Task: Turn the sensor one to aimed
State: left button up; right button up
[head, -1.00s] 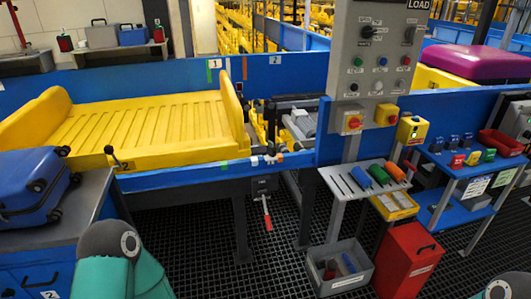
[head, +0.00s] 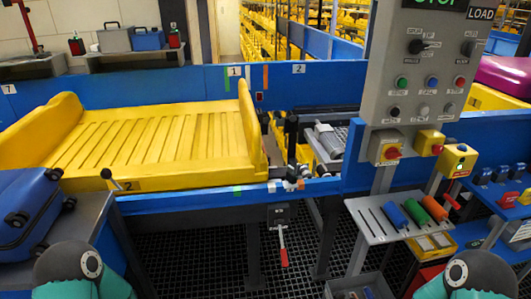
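No part in view is readable as sensor one. A small dark device with a red spot (head: 260,98) sits on the far blue wall, just right of the plate marked 1 (head: 234,71). Small orange, white and dark parts (head: 293,185) sit on the near blue rail, right of the yellow tray. Which of these is the sensor, and how it is aimed, I cannot tell. Neither of my grippers is in view; only teal and dark links of my arms show at the bottom left and bottom right.
A yellow tray (head: 150,178) fills the conveyor at left. A blue suitcase (head: 25,215) lies on the grey counter. A red-handled lever (head: 283,255) hangs below the rail. A control panel (head: 418,75) and a shelf with coloured handles (head: 370,228) stand at right.

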aim_at(291, 177)
jog(key=u, duration=0.1)
jog(key=i, duration=1.2)
jog(key=z, duration=0.35)
